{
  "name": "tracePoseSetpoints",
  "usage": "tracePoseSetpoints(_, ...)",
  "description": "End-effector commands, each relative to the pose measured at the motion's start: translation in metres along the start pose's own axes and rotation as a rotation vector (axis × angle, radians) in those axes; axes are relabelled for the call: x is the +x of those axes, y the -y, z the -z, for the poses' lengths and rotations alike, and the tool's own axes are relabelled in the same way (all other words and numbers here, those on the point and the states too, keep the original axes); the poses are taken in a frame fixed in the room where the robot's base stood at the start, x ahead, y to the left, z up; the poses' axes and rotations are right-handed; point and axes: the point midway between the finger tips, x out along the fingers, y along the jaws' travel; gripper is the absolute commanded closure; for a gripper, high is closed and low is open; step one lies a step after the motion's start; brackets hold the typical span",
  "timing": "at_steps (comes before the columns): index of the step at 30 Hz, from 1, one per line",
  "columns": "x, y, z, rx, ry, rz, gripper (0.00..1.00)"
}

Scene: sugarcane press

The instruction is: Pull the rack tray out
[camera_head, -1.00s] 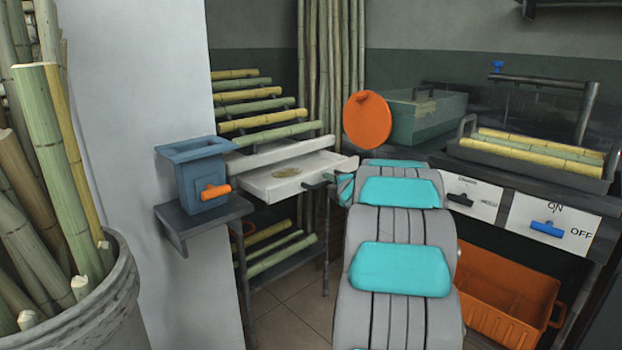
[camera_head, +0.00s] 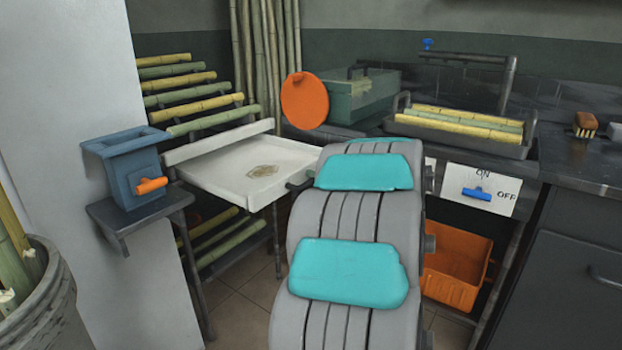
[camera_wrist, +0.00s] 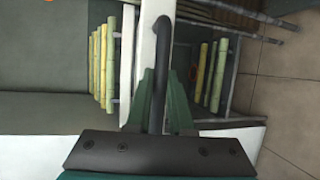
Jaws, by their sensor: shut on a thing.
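The rack tray (camera_head: 225,178) is white and shallow, with a yellowish-brown patch on its floor. It sticks well out from the rack in the head view. Its dark bar handle (camera_head: 298,184) shows at its front right, partly behind my arm. In the wrist view the handle (camera_wrist: 160,50) runs between the dark green fingers of my gripper (camera_wrist: 161,82), which is shut on it. My arm hides the gripper in the head view.
The rack holds sugarcane stalks (camera_head: 205,104) above and below the tray. A blue box with an orange handle (camera_head: 125,175) stands on a wall shelf at left. An orange crate (camera_head: 455,270) sits under the counter at right. Tiled floor (camera_head: 240,310) is clear below the tray.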

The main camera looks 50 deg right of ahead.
Motion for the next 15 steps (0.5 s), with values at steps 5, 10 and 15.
tracePoseSetpoints(5, 0.0004, 0.0016, 0.0003, 0.0, -0.001, 0.003, 1.0)
tracePoseSetpoints(10, 0.0005, 0.0013, 0.0003, 0.0, -0.001, 0.002, 0.68)
tracePoseSetpoints(15, 0.0005, 0.0006, 0.0002, 0.0, 0.0, 0.001, 0.68)
